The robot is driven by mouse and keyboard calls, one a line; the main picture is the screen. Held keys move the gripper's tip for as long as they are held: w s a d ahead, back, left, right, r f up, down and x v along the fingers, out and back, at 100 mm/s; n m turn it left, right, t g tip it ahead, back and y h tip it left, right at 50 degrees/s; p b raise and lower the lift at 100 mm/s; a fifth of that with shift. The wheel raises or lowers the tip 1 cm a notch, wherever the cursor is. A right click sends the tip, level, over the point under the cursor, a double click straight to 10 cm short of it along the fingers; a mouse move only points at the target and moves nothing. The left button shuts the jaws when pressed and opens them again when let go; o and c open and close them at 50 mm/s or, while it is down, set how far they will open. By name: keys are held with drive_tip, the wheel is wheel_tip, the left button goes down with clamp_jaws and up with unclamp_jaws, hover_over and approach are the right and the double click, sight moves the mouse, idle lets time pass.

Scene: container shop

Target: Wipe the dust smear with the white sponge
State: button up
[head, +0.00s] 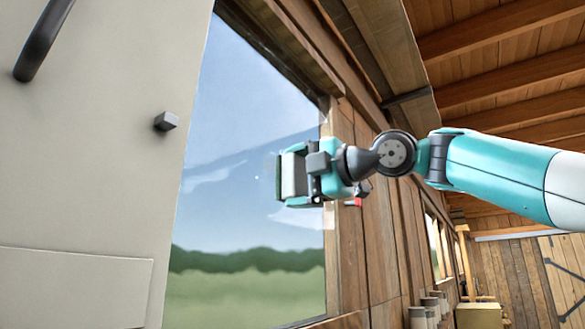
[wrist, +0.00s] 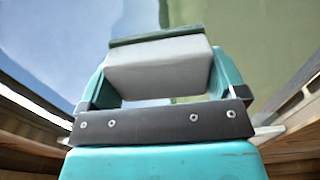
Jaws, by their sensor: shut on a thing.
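My gripper (head: 308,176) is in front of the window, near its right edge, and is shut on the white sponge (head: 290,176). The sponge is a pale block with a dark green layer on its far face. In the wrist view the sponge (wrist: 158,68) sits between the two teal fingers of my gripper (wrist: 160,78). The green layer faces the window pane (head: 240,215); I cannot tell whether it touches the glass. Faint whitish streaks show on the pane left of the gripper; I cannot tell for certain which are the dust smear and which are clouds.
A pale panel (head: 90,180) with a dark curved handle (head: 42,38) and a small grey knob (head: 166,121) stands at the left. The wooden window frame (head: 350,250) is close on the gripper's right. Canisters and a yellowish box (head: 478,315) stand low at the right.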

sight(260, 171)
drive_tip(key=w+d, duration=0.1)
drive_tip(key=w+d+p, duration=0.1)
drive_tip(key=w, duration=0.1)
drive_tip(key=shift+w+d+p, duration=0.25)
drive_tip(key=shift+d+p, duration=0.05)
drive_tip(key=shift+d, duration=0.05)
drive_tip(key=shift+a, duration=0.1)
drive_tip(key=shift+s+a+f+b, duration=0.15)
drive_tip(key=shift+s+a+b, duration=0.55)
drive_tip(key=shift+s+b, duration=0.2)
drive_tip(key=shift+s+a+b, duration=0.6)
drive_tip(key=shift+s+a, duration=0.05)
drive_tip(key=shift+s, duration=0.3)
drive_tip(key=shift+s+a+b, duration=0.6)
drive_tip(key=shift+s+a, duration=0.05)
drive_tip(key=shift+s, duration=0.3)
drive_tip(key=shift+s+a+b, duration=0.85)
drive_tip(key=shift+s+a, duration=0.45)
drive_tip(key=shift+s, duration=0.2)
drive_tip(key=shift+s+d, duration=0.1)
